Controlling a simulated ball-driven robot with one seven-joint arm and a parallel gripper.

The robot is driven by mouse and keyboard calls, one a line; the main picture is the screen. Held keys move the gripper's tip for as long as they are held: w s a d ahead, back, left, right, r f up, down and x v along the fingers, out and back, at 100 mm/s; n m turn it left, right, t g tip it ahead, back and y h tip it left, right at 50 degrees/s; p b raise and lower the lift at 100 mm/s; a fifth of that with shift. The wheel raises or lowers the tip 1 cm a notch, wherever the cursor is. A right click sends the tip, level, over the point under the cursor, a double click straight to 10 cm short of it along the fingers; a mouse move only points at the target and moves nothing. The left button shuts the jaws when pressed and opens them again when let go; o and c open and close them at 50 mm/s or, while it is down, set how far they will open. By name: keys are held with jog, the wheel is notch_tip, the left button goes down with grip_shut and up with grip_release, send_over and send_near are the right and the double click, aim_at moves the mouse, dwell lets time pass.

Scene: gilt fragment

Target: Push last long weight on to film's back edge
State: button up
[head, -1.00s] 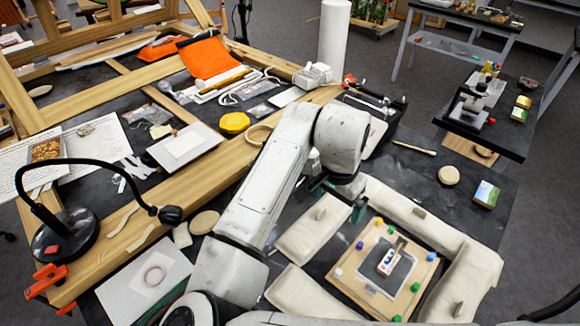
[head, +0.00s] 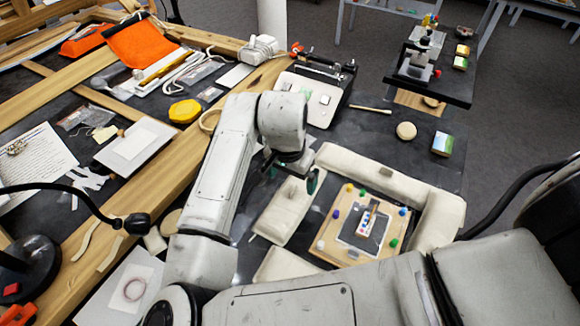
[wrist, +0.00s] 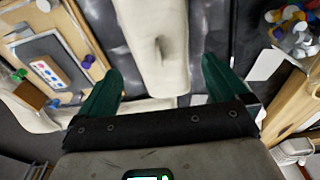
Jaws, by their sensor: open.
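Long cream cloth weights lie around a light wooden board (head: 325,237). One lies at its left (head: 282,213), one along its back (head: 350,167), one at its right (head: 440,215), and part of one shows at the front left (head: 283,264). A grey sheet with a small coloured strip (head: 364,222) lies on the board among coloured pins. My gripper (head: 291,174) is over the back end of the left weight, its green fingers apart. In the wrist view, a cream weight with a small tab (wrist: 158,45) lies between the open fingers (wrist: 160,75); contact is unclear. I cannot tell which sheet is the film.
A wooden beam (head: 165,185) runs along the left. A round cream disc (head: 406,131) and a small picture box (head: 442,144) lie back right.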

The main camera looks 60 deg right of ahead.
aim_at(293, 188)
jog(key=f, duration=0.4)
jog(key=d+f, duration=0.1)
jog(key=f, duration=0.2)
jog(key=shift+p, duration=0.3)
jog(key=shift+c, duration=0.5)
jog(key=c, duration=1)
